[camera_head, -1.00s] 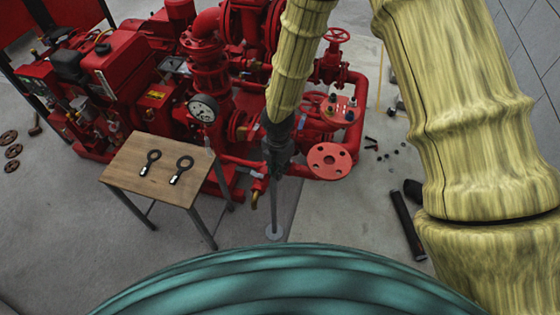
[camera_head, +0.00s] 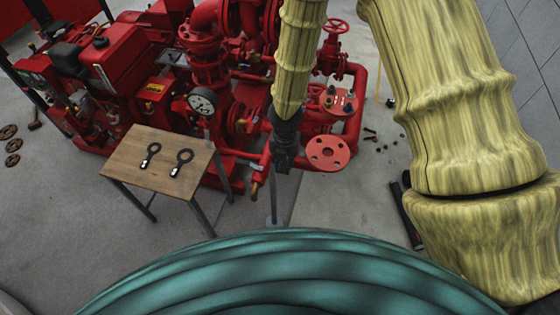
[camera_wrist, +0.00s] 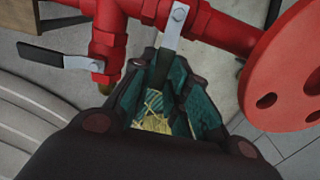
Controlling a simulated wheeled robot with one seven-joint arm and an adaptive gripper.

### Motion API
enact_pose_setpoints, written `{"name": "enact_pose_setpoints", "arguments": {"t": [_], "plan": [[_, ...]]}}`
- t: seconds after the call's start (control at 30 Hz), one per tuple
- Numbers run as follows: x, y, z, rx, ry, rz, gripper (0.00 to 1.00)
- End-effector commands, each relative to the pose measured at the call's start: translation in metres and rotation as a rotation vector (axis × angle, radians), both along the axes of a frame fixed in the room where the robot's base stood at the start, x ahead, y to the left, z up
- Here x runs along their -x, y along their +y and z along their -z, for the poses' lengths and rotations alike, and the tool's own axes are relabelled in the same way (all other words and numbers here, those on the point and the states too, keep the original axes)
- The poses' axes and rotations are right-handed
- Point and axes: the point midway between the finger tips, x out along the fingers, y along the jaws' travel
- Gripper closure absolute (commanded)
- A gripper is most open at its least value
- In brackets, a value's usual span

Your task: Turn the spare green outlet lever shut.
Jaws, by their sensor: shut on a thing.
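A lever with a silver arm (camera_wrist: 173,28) and a dark green grip (camera_wrist: 163,68) is fixed on the red pipe (camera_wrist: 213,25) in the wrist view. It points down into my gripper (camera_wrist: 165,82), whose fingers are closed around the grip. The grip's lower end is hidden between the fingers. In the head view my gripper (camera_head: 284,148) is in front of the red pipework, left of a round red flange (camera_head: 326,152); the lever cannot be made out there.
A second lever with a black handle (camera_wrist: 40,54) sits on a red valve at left in the wrist view. A wooden table (camera_head: 140,170) with two dark ring-ended tools stands left of my gripper. A pressure gauge (camera_head: 202,101) is behind it. Bare floor lies in front.

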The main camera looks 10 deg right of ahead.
Motion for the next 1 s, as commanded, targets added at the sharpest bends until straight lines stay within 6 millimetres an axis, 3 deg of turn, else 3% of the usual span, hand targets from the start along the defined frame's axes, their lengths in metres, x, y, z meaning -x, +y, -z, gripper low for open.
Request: {"name": "enact_pose_setpoints", "arguments": {"t": [0.17, 0.2, 0.3, 0.33, 0.73, 1.0], "plan": [[-0.006, 0.0, -0.003, -0.001, -0.011, -0.002, 1.0], [-0.006, 0.0, -0.003, -0.001, -0.011, -0.002, 0.81], [-0.006, 0.0, -0.003, -0.002, -0.01, -0.002, 0.63], [-0.005, 0.0, -0.003, -0.001, -0.009, -0.001, 0.62], [-0.001, -0.003, -0.006, -0.003, -0.006, 0.002, 0.62], [-0.003, -0.001, -0.038, -0.004, -0.007, 0.003, 0.62]]}}
